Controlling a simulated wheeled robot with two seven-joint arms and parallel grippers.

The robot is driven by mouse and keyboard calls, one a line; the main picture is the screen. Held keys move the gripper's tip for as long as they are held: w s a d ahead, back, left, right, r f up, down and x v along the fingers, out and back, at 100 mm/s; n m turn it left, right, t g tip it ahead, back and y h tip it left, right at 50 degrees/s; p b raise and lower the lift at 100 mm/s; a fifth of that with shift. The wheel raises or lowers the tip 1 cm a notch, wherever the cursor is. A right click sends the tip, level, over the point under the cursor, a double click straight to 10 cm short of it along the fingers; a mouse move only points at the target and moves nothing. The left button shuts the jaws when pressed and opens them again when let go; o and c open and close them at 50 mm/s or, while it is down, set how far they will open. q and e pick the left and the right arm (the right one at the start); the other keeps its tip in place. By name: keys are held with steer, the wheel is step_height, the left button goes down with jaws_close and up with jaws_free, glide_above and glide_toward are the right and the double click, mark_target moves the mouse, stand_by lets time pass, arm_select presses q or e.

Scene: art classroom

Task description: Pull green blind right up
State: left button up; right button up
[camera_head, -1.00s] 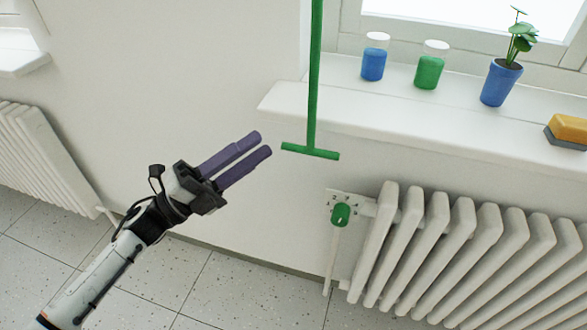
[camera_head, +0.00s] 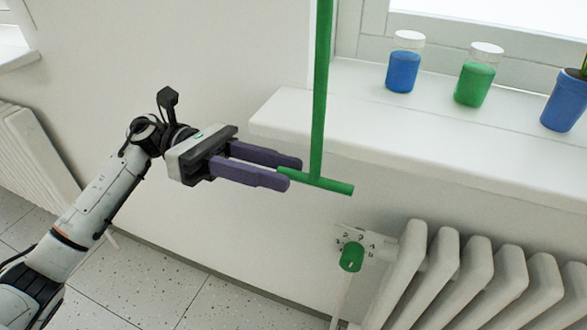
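The green blind pull (camera_head: 321,95) hangs straight down in front of the sill as a rod with a short crossbar (camera_head: 328,186) at its lower end. My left gripper (camera_head: 296,173) comes in from the left, level with the crossbar. Its two purple fingers are apart, and the crossbar's left end appears at the gap between their tips. I cannot tell whether they touch it. The blind itself is out of view. My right gripper is not in view.
A white window sill (camera_head: 300,118) lies behind the rod, with a blue jar (camera_head: 404,70), a green jar (camera_head: 474,85) and a blue pot (camera_head: 565,100). Below are a ribbed radiator (camera_head: 440,275) and a green valve knob (camera_head: 351,257). The wall to the left is bare.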

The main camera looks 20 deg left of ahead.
arm_select(q)
steer(key=shift+d, duration=1.5)
jaws_close()
steer(key=shift+r, duration=0.1)
